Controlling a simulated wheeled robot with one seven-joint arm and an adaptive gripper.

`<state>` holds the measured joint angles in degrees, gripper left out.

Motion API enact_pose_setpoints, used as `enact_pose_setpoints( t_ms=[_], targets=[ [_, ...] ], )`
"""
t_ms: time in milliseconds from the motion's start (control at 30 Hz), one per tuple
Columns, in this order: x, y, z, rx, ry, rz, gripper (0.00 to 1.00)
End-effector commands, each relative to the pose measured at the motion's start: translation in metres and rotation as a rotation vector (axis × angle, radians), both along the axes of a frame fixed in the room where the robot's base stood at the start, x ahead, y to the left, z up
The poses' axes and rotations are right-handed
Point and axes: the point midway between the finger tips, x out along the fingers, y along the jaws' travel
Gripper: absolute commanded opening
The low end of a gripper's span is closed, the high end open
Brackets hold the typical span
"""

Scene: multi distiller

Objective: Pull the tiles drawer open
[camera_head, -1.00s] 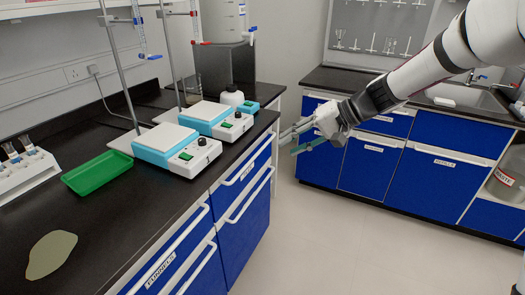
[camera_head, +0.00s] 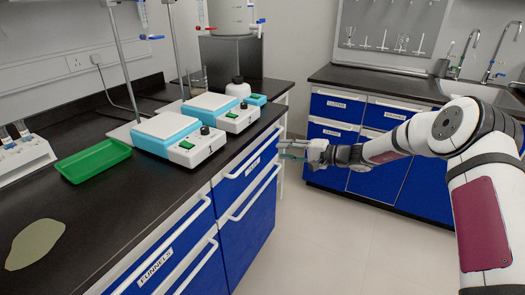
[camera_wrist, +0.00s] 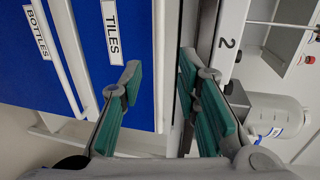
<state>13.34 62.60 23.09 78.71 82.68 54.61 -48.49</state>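The tiles drawer (camera_head: 250,171) is the upper blue drawer in the left bench's far section. Its front looks flush and shut. In the wrist view, its front (camera_wrist: 140,60), labelled TILES, is turned sideways. Its pale bar handle (camera_head: 237,177) runs along the top of the front. My gripper (camera_head: 284,150) is beside the far end of this front. In the wrist view, my gripper (camera_wrist: 159,66) has its green-padded fingers apart, one over the drawer front and one over the bench edge side. The handle (camera_wrist: 168,50) appears in the gap; I cannot tell whether the fingers touch it.
The bottles drawer (camera_wrist: 20,80) lies below the tiles drawer, with its own handle. Above, two hotplate stirrers (camera_head: 180,140) stand near the black worktop's edge, with a white bottle (camera_head: 238,88) behind. Blue sink cabinets (camera_head: 330,155) are at the back. The floor (camera_head: 330,240) before the drawers is clear.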

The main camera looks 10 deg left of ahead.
Motion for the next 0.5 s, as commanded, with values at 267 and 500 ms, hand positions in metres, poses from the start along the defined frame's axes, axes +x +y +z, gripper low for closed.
enact_pose_setpoints(
  t_ms=[267, 500],
  targets=[
    [0.018, 0.052, -0.013, -0.002, 0.000, 0.002, 0.30],
    [0.028, 0.080, -0.018, -0.001, 0.001, 0.001, 0.30]
  ],
)
